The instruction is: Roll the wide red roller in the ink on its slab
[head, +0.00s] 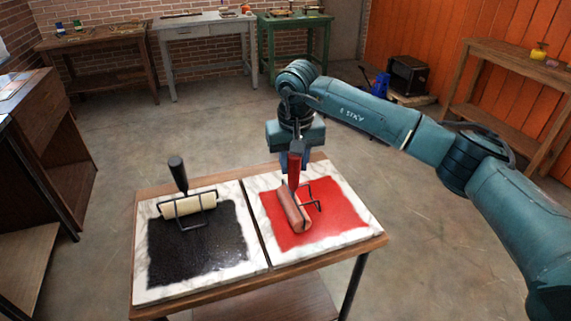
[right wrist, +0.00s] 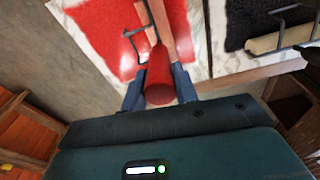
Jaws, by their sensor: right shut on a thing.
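The wide red roller (head: 294,209) has a red handle, a dark wire frame and a pinkish, partly inked cylinder. It stands on the red ink (head: 330,205) of the right marble slab (head: 365,224). My right gripper (head: 292,168) is shut on its upright handle from the far side. In the right wrist view the red handle (right wrist: 159,80) sits between the two fingers of the right gripper (right wrist: 160,95), with red ink beyond. The roller appears to touch the ink, but I cannot tell for certain. My left gripper is not in view.
On the left slab (head: 148,212) a cream roller (head: 188,204) with a black handle stands at the far edge of black ink (head: 195,248). Both slabs lie on a small wooden table (head: 302,262).

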